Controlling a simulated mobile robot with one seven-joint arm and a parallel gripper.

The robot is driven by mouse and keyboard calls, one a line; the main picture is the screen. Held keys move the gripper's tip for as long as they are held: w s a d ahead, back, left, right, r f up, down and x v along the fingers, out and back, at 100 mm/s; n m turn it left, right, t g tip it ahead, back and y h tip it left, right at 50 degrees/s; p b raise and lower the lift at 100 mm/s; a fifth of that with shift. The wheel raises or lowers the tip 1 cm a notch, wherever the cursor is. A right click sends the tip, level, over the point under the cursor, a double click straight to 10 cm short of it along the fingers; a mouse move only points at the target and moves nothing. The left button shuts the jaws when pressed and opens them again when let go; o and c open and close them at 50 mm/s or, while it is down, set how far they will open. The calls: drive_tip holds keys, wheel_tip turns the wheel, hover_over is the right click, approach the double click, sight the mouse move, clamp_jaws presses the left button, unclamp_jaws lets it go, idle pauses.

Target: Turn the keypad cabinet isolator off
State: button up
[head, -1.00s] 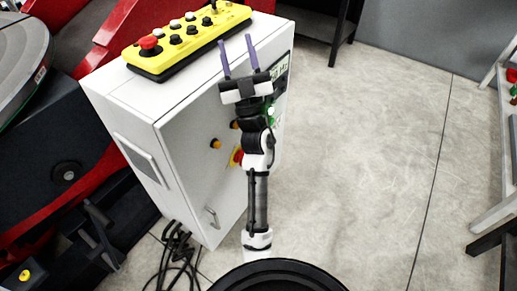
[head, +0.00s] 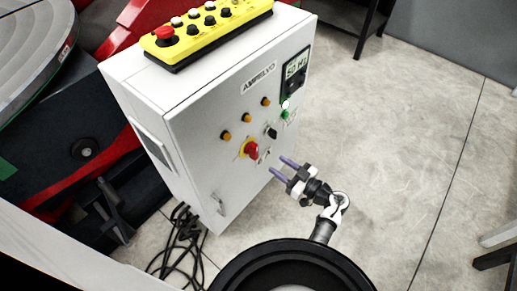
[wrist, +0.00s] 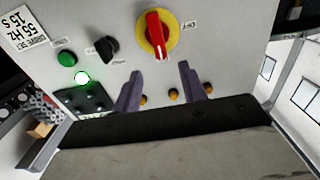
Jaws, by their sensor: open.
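The isolator (head: 250,149) is a red handle on a yellow disc on the white cabinet (head: 190,135) door. It also shows in the wrist view (wrist: 157,34), where the picture is turned over and the handle runs roughly up and down. My gripper (head: 276,165) is open and empty, in front of the door, to the lower right of the isolator. In the wrist view, my two purple fingers (wrist: 160,72) point toward the door just below the handle in the picture, with nothing between them. They appear apart from the handle.
A black selector knob (head: 271,132), a green button (head: 285,114) and orange lamps (head: 246,118) sit near the isolator. A dark keypad panel (head: 296,75) is at the door's upper right. A yellow control box (head: 210,32) lies on top. Cables (head: 178,245) lie on the floor.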

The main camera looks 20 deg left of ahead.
sight(257, 150)
drive_tip(key=p+x, duration=0.1)
drive_tip(key=x, duration=0.9)
drive_tip(key=shift+w+a, duration=0.1)
drive_tip(key=shift+a, duration=0.05)
clamp_jaws()
